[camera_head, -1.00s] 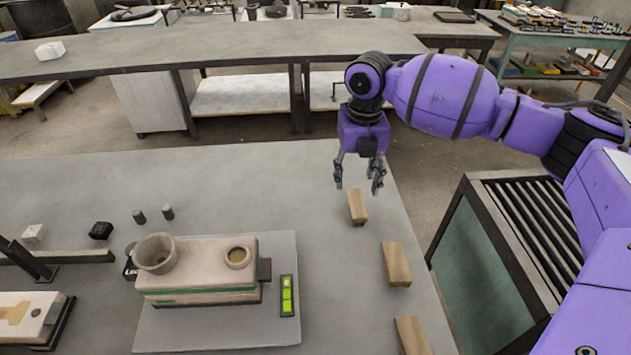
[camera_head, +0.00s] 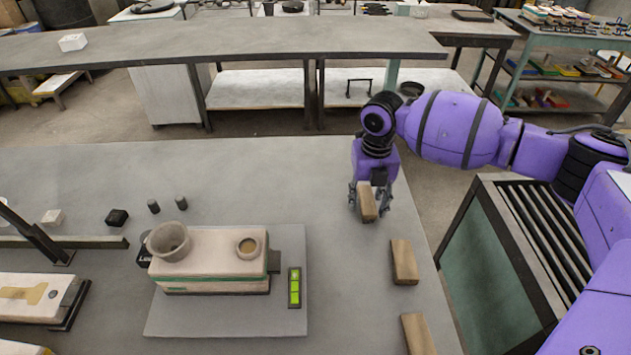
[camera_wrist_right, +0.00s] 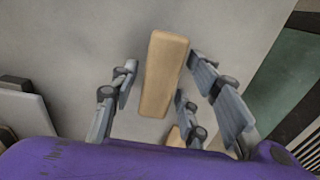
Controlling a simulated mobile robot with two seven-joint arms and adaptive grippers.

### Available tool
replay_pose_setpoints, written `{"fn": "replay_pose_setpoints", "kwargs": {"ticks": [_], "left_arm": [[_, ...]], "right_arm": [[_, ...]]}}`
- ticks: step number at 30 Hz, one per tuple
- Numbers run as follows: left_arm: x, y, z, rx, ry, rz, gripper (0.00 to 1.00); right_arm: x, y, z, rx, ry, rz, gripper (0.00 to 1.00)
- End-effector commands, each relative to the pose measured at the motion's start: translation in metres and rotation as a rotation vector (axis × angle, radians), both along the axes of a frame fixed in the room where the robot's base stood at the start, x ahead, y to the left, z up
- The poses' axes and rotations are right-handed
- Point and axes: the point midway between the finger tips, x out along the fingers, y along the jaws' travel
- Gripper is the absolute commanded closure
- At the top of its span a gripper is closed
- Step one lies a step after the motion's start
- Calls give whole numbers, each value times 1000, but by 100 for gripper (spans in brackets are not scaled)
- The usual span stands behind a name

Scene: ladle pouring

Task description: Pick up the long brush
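I cannot make out a clear brush shape, and I cannot tell whether a wooden block is the long brush. The far wooden block (camera_head: 367,202) lies near the table's right edge. My right gripper (camera_head: 369,197) points down over it with a finger on either side. In the right wrist view, the same block (camera_wrist_right: 164,75) lies lengthwise between the spread fingers of my right gripper (camera_wrist_right: 165,88). A gap shows on its left; its right side is close to a finger, and contact cannot be told. My left gripper is out of view.
Two more wooden blocks, a middle one (camera_head: 404,262) and a near one (camera_head: 418,334), lie along the right edge. A beige machine (camera_head: 215,260) with a cup (camera_head: 168,241) stands on a grey plate (camera_head: 225,321) beside a green level (camera_head: 294,287). The table (camera_head: 330,240) between is clear.

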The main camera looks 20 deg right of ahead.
Motion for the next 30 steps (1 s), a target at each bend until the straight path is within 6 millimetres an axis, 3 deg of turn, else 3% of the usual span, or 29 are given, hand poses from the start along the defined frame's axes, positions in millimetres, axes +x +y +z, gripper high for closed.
{"fn": "replay_pose_setpoints", "kwargs": {"ticks": [1,9,20,26,30], "left_arm": [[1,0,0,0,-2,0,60],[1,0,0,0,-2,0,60],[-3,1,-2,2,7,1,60],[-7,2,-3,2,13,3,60],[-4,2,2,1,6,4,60]], "right_arm": [[-1,0,-1,0,2,-1,68],[-1,0,-1,1,2,-1,100],[0,0,7,1,1,-1,100],[0,-1,33,0,-2,-2,100],[-24,0,60,-2,-3,2,100]]}}
